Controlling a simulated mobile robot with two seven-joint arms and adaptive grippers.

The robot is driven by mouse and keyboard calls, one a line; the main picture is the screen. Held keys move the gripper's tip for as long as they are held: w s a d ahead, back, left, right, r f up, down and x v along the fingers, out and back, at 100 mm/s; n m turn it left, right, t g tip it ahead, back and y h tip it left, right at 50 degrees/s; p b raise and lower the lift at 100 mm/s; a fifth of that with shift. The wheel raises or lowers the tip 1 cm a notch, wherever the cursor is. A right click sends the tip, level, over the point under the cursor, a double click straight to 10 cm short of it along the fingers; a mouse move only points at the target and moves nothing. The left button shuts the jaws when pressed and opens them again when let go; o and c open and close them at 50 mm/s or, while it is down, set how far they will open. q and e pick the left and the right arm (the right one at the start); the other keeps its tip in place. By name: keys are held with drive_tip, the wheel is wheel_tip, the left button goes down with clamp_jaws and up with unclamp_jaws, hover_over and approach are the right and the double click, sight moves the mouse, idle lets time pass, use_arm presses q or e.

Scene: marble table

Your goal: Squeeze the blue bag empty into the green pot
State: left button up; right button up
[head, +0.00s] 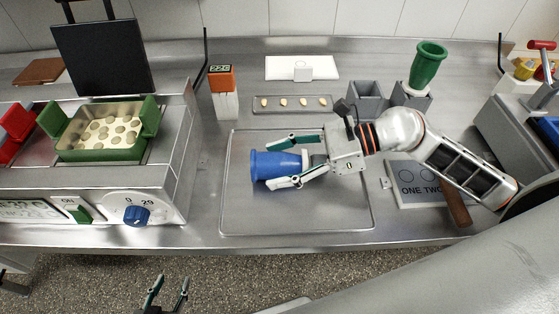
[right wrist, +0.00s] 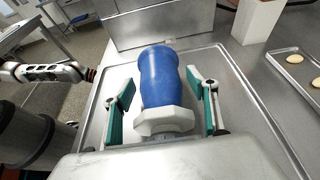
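The blue bag (head: 276,164) lies on its side on the shallow metal tray (head: 300,218), with its white collar (right wrist: 164,122) toward my right wrist. My right gripper (head: 268,164) has a finger on each side of the bag. In the right wrist view (right wrist: 160,82) gaps show between the fingers and the bag, so it is open around it. The green pot (head: 101,155) is a square pan on the cooker at left, holding pale liquid with several round pieces. My left gripper (head: 172,281) is open and empty, low in front of the counter edge.
A red pan (head: 14,133) stands left of the pot, and a raised black panel (head: 102,57) behind it. A green bag (head: 428,66) stands in grey holders at the back right. An orange-topped timer (head: 221,79) and a small tray (head: 292,104) of pieces are behind the metal tray.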

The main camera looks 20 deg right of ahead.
sight(308, 159)
drive_tip(key=v, duration=0.4)
drive_tip(key=b+v, duration=0.1)
drive_tip(key=v, duration=0.1)
drive_tip(key=shift+s+d+f, duration=0.2)
drive_tip(key=shift+s+f, duration=0.05)
drive_tip(key=shift+s, duration=0.05)
drive_tip(key=shift+s+d+r, duration=0.15)
drive_tip(key=shift+d+r, duration=0.3)
drive_tip(key=shift+d, duration=0.15)
